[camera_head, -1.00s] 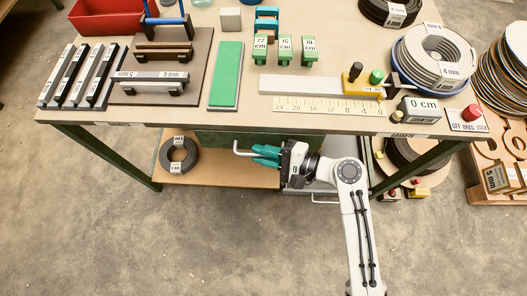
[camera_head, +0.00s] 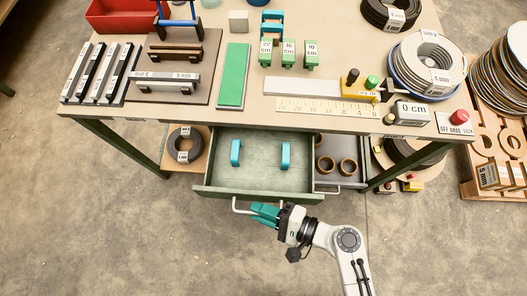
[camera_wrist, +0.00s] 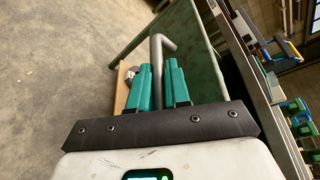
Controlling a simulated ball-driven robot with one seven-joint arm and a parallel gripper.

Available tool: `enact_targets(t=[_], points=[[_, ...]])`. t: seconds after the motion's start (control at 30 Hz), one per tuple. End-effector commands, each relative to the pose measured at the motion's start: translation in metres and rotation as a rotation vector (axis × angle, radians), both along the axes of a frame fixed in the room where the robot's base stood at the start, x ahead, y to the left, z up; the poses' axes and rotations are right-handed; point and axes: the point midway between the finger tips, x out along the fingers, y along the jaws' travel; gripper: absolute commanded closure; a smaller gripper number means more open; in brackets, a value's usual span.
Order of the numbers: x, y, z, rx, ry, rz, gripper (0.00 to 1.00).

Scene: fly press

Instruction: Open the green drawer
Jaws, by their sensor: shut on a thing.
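The green drawer (camera_head: 215,190) stands pulled out from under the workbench, toward the bottom of the head view. Inside it, two teal U-shaped pieces (camera_head: 236,152) stand apart on a bare floor. A pale bar handle (camera_head: 243,211) runs along its front. My gripper (camera_head: 264,214) is shut on this handle near its middle, with its teal fingers around the bar. In the wrist view the teal fingers (camera_wrist: 160,88) sit on both sides of the grey handle (camera_wrist: 156,60), and the green drawer front (camera_wrist: 205,60) lies just to the right.
A grey drawer (camera_head: 345,172) with several brown rings is partly open to the right. The workbench top (camera_head: 225,113) above carries bars, a green plate and a ruler. A dark coil (camera_head: 184,150) lies on the shelf at left. Bare floor lies in front.

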Motion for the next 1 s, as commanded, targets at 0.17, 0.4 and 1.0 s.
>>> enact_targets(t=[0.17,0.4,1.0], points=[[-0.033,0.0,0.001,-0.001,0.004,-0.002,1.0],[-0.055,0.001,0.0,-0.001,-0.001,-0.001,1.0],[-0.059,0.002,-0.001,-0.001,-0.001,-0.001,0.77]])
